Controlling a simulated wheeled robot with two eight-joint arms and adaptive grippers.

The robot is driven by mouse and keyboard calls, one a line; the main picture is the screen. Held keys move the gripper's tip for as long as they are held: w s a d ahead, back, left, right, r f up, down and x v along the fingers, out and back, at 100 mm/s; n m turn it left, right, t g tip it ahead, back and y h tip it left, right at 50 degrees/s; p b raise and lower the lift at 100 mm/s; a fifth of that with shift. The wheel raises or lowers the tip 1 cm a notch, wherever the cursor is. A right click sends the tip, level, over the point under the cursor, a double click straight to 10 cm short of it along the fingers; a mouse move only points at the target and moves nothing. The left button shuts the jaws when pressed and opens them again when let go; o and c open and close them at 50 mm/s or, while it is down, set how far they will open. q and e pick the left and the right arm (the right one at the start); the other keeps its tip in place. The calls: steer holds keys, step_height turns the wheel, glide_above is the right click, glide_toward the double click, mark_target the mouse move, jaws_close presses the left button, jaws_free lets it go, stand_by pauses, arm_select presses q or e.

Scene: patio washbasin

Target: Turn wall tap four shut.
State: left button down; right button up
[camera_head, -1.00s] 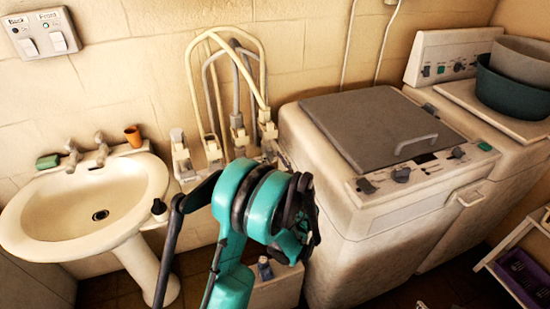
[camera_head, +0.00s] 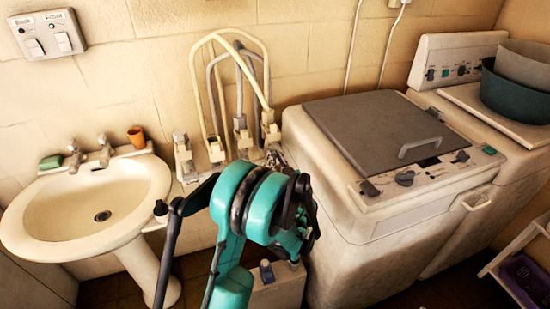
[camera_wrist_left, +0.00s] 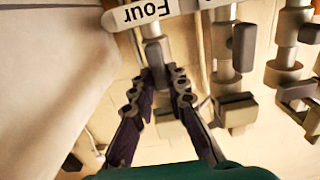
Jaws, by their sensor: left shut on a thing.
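Wall tap four is the tap under the "Four" label (camera_wrist_left: 140,14) in the left wrist view, where its grey lever (camera_wrist_left: 154,53) shows between my fingers. My left gripper (camera_wrist_left: 162,80) is shut on this tap's lever, with one dark finger on each side. In the head view my teal left arm (camera_head: 262,205) reaches toward the row of taps and hides the gripper and the lever in its grip. My right gripper is in neither current view.
Other wall taps (camera_wrist_left: 228,45) stand close beside tap four. The washing machine (camera_head: 375,130) stands right of the taps, and the washbasin (camera_head: 40,215) is on the left. Hoses (camera_head: 192,85) loop above the taps.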

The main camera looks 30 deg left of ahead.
arm_select(q)
steer(key=shift+w+d+f+m, duration=0.15)
steer(key=shift+f+m, duration=0.1)
steer(key=shift+m, duration=2.7)
steer(key=shift+w+d+f+m, duration=0.15)
steer(key=shift+f+m, duration=0.05)
steer(key=shift+m, duration=2.8)
steer(key=shift+w+d+f+m, duration=0.15)
steer(key=shift+f+m, duration=0.1)
steer(key=shift+m, duration=2.7)
steer(key=c, duration=1.5)
jaws_free()
